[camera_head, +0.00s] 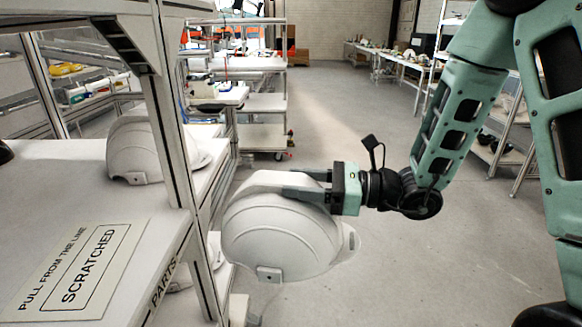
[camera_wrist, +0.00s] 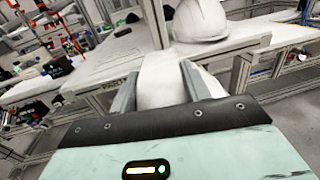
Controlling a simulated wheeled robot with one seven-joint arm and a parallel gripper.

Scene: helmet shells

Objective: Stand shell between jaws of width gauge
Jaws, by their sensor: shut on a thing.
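My gripper (camera_head: 288,186) is shut on a white helmet shell (camera_head: 278,238) and holds it in the air, to the right of the shelf rack. The shell hangs tilted below the fingers. In the wrist view, part of the held shell (camera_wrist: 161,80) shows between my two grey fingers (camera_wrist: 158,88). A second white shell (camera_head: 133,150) sits on the rack's shelf at left, partly behind a post. A white shell also shows on a surface in the wrist view (camera_wrist: 200,20). I cannot make out the width gauge in either view.
The shelf (camera_head: 60,190) at left bears a sign (camera_head: 75,265) reading "PULL FROM THE LINE SCRATCHED". The rack post (camera_head: 175,110) stands close left of the held shell. More white items show below the shelf. The grey floor (camera_head: 335,120) behind is open. Racks line the far right.

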